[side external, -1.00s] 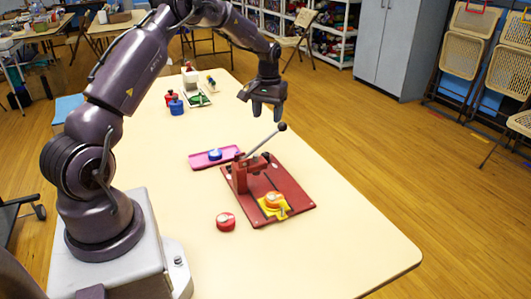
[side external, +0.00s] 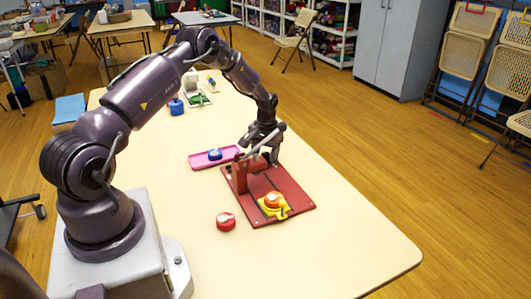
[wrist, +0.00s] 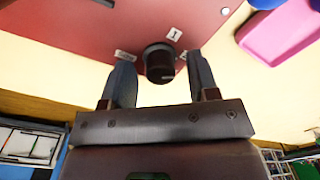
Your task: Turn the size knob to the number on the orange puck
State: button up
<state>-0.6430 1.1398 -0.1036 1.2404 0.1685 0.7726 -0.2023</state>
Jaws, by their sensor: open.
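The size knob (wrist: 159,62) is a dark round knob on the red board (wrist: 70,25), seen in the wrist view. A label reading 1 (wrist: 174,34) is beside it, with other labels too small or covered to read. A small pale mark shows on the knob's lower edge. My gripper (side external: 270,156) is open, low over the board's far end, its fingers on either side of the knob with gaps.
A pink tray (side external: 228,155) with a blue puck (side external: 214,154) lies left. A red puck (side external: 226,222) lies on the table (side external: 330,255), whose front is clear.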

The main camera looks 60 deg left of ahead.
jog(key=c, duration=0.9)
jog(key=shift+c, duration=0.2)
jog(key=shift+m, duration=0.3)
jog(key=m, duration=1.1)
jog(key=o, duration=0.9)
